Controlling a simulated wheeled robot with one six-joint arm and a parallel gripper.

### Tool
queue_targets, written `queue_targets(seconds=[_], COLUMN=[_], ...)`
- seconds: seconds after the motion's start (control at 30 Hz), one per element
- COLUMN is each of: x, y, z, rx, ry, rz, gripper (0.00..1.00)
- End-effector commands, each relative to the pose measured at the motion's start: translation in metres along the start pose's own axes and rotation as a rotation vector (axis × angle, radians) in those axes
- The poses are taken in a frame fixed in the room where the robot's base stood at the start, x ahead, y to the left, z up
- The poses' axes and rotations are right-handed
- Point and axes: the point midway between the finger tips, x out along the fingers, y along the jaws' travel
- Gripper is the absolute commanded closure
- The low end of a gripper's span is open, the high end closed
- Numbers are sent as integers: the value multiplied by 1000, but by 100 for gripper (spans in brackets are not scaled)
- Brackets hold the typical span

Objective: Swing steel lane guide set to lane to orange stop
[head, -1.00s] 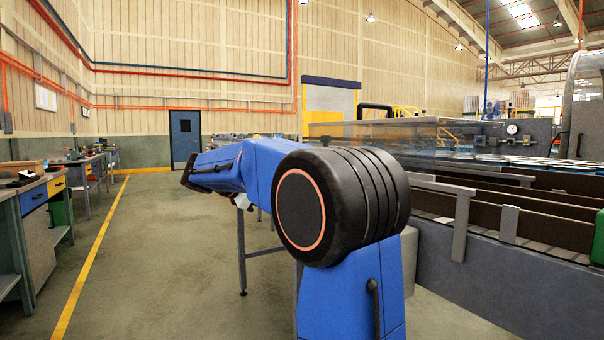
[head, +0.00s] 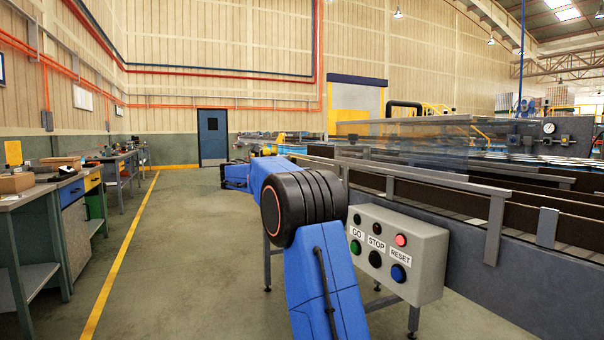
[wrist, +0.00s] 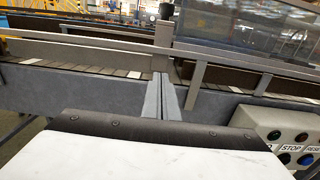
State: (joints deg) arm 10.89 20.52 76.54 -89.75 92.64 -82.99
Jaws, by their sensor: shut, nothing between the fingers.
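My gripper (wrist: 160,80) shows in the wrist view with its two grey fingers together and nothing between them. The fingertips point at the conveyor's side, just below an upright grey metal piece (wrist: 163,38) with a black knob (wrist: 166,12) on top. I cannot tell whether this piece is the steel lane guide, or whether the fingers touch it. A long pale rail (wrist: 85,48) runs along the lane beside it. I cannot make out the orange stop. In the head view my arm extends away beside the conveyor, and the gripper is not clearly visible.
A control box (head: 392,250) with GO, STOP and RESET buttons stands beside my arm at the conveyor's near side; it also shows at the wrist view's lower right (wrist: 285,138). The conveyor (head: 500,265) fills the right. Workbenches (head: 65,200) stand left, with clear floor between.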

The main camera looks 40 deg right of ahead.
Motion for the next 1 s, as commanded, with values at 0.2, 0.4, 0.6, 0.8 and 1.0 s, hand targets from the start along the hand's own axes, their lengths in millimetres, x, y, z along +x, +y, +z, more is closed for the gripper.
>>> queue_targets(seconds=[0.2, 0.4, 0.6, 0.8, 1.0], x=[40, 74, 96, 104, 105], y=[-1, -1, -1, 0, 0], z=[0, 0, 0, 0, 0], rx=[0, 1, 1, 1, 1], ry=[1, 1, 1, 2, 2], rz=[-2, -3, -2, 1, 1], gripper=[100, 100, 100, 100, 100])
